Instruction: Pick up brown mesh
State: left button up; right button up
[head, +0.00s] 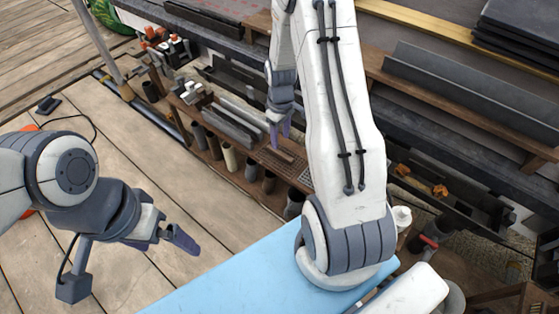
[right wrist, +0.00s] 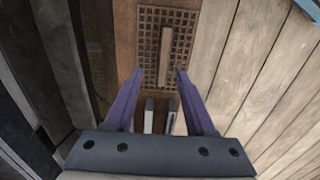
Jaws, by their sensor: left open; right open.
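The brown mesh (right wrist: 147,32) is a square grid lying in a wooden rack, ahead of my right gripper (right wrist: 160,78) in the right wrist view. A brown bar (right wrist: 165,50) runs along its middle. In the head view the mesh (head: 276,159) shows below the fingers of my right gripper (head: 280,134), partly hidden by them and the arm. The right gripper is open and empty, its tips pointing down toward the mesh; contact is not clear. My left gripper (head: 180,241) is open and empty over the plank floor, away from the rack.
Grey strips (head: 232,122) lie in the rack beside the mesh, with several tubes (head: 229,156) along its front edge. Dark roof channels (head: 465,98) lie behind. A light blue surface (head: 240,280) is in front. The plank floor (head: 150,170) at left is mostly clear.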

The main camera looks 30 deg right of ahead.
aim_at(280, 153)
jog(key=f+b, duration=0.1)
jog(key=f, duration=0.1)
jog(key=f+b, duration=0.1)
jog(key=f, duration=0.1)
jog(key=f+b, duration=0.1)
jog(key=f, duration=0.1)
jog(key=shift+s+a+f+b, duration=0.15)
jog(key=shift+s+a+b, duration=0.1)
jog(key=shift+b, duration=0.15)
grip_shut()
